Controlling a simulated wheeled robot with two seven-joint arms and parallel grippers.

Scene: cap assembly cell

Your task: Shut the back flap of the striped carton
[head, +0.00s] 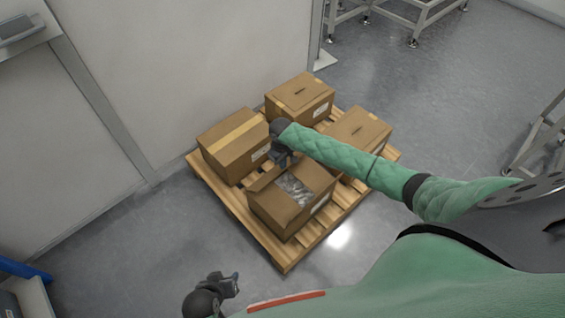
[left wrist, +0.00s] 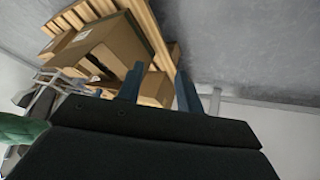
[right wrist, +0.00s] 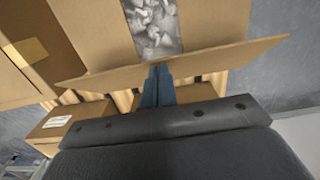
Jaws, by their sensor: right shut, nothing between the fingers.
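The open carton (head: 278,212) stands at the near corner of the pallet, with a grey patterned filling showing between brown flaps; I cannot make out stripes on it. A raised flap (head: 264,180) stands along its back-left edge. In the right wrist view this flap (right wrist: 215,62) crosses the picture, with the grey filling (right wrist: 154,22) beyond it. My right gripper (head: 284,161) is behind the carton; its closed fingertips (right wrist: 158,74) are at the flap's outer side, seemingly touching it. My left gripper (head: 236,282) is open and empty, low and away from the pallet; its fingers (left wrist: 158,85) stand apart.
The wooden pallet (head: 233,211) also bears a taped carton (head: 232,147) close to the left of my right gripper, and closed cartons at the back (head: 300,97) and right (head: 362,131). A white wall (head: 180,70) is behind. The floor in front is clear.

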